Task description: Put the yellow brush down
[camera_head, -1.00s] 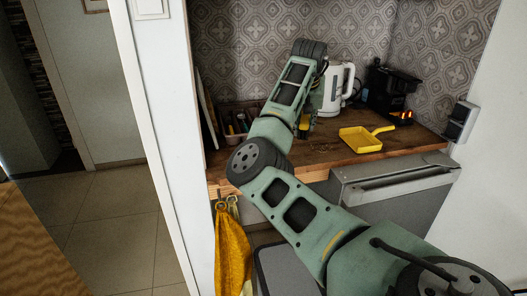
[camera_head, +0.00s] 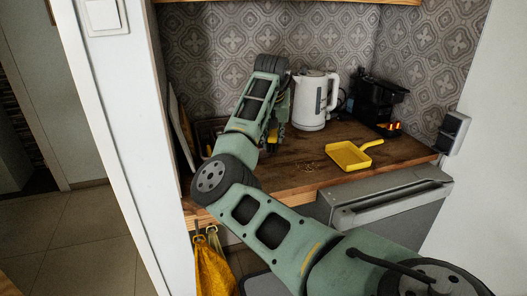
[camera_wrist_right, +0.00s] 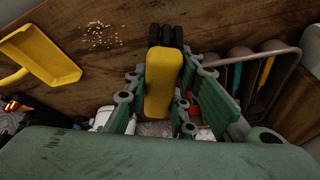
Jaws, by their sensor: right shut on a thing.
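The yellow brush (camera_wrist_right: 163,80) is between the fingers of my right gripper (camera_wrist_right: 162,92) in the right wrist view, with its dark bristles pointing toward the wooden counter. The right gripper is shut on it. In the head view the right gripper (camera_head: 274,137) is at the counter's left part, left of the kettle, and my own arm hides most of it. I cannot tell whether the bristles touch the wood. My left gripper is not in view.
A yellow dustpan (camera_head: 349,156) lies on the wooden counter (camera_head: 300,181), with scattered crumbs (camera_wrist_right: 101,36) near it. A white kettle (camera_head: 312,101) and a black coffee machine (camera_head: 375,100) stand behind. A utensil holder (camera_wrist_right: 289,75) is beside the gripper. Bare wood lies around the crumbs.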

